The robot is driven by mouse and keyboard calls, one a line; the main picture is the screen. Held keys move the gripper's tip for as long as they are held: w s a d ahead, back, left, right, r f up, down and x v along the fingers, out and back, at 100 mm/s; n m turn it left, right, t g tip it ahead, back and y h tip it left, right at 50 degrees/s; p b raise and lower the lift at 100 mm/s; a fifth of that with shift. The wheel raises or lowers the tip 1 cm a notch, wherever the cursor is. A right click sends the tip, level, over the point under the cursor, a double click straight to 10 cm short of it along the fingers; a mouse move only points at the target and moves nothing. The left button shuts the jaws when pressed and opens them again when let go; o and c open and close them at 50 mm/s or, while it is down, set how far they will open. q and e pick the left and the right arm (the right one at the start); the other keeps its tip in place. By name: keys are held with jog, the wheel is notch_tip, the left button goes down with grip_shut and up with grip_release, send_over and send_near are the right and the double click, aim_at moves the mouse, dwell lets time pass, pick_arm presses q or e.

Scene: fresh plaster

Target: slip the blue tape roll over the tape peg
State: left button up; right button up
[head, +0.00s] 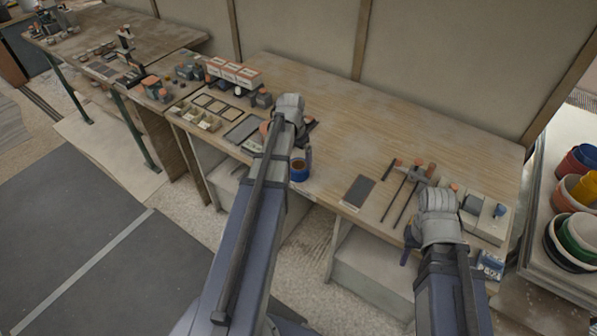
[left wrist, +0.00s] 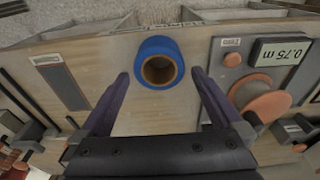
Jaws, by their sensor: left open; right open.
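The blue tape roll (head: 300,176) is near the front edge of the workbench, just right of my left forearm. In the left wrist view the blue tape roll (left wrist: 145,49) shows its round brown core, lying ahead of and between the fingertips, with no clear contact. My left gripper (left wrist: 159,75) is open and empty, with one finger on each side of the roll. I cannot pick out the tape peg.
A dark flat plate (head: 358,190) and rods lie mid-bench. Boxes (head: 234,72) stand at back left. The bench's back middle is clear.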

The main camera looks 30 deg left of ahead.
aim_at(298, 166)
pick_arm(q)
jog(key=f+b, duration=0.3)
jog(key=w+f+b, duration=0.1)
jog(key=f, duration=0.1)
jog(key=shift+d+b, duration=0.1)
jog(key=shift+b, duration=0.3)
jog(key=shift+s, duration=0.1)
jog(key=c, duration=1.2)
jog(key=shift+r, duration=0.15)
jog(key=shift+c, duration=0.2)
notch_tip(298, 166, up, 10)
jog(key=p, duration=1)
